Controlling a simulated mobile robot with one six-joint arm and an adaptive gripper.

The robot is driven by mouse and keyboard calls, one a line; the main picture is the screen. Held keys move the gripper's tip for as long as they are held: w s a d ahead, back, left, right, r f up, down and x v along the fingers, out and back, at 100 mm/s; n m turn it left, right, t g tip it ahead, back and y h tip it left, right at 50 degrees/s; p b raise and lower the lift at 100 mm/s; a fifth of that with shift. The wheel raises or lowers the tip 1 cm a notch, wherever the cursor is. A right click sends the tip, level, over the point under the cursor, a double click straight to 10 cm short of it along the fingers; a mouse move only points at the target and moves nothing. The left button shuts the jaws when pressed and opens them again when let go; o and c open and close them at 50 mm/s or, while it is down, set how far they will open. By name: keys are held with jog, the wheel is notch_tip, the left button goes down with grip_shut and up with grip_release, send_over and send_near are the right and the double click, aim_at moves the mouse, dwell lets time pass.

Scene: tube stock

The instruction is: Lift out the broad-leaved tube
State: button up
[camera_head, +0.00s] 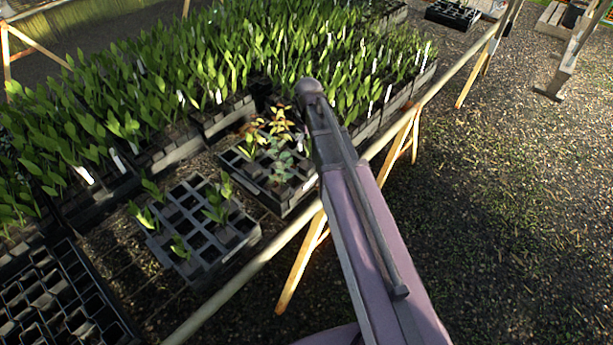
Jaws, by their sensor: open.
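A black tube tray (222,255) near the bench's front edge has mostly empty cells and several green seedlings with pointed leaves, one at its right side (217,200) and one at its left corner (145,215). Behind it to the right, a second black tray (243,168) holds mixed plants: one with yellow-orange leaves (277,124), one with small rounded blue-green leaves (282,166), and a green one (250,146). I cannot tell for certain which is the broad-leaved tube. My arm rises from the bottom right to beside this tray. My gripper cannot be made out.
Dense trays of green seedlings with white labels (84,174) fill the back of the bench. An empty black tray (62,300) lies at the lower left. The bench's front rail (245,268) runs diagonally. Open gravelly ground (510,220) lies to the right.

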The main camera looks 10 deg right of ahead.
aim_at(307, 164)
jog(key=shift+f+b, duration=3.45)
jog(key=shift+f, duration=0.3)
jog(key=shift+f, duration=0.15)
jog(key=shift+w+a+f+b, duration=0.1)
jog(key=shift+f+b, duration=1.15)
jog(key=shift+b, duration=0.05)
jog(key=shift+w+f+b, duration=0.1)
jog(key=shift+f+b, duration=1.1)
jog(key=shift+b, duration=0.1)
jog(key=c, duration=1.2)
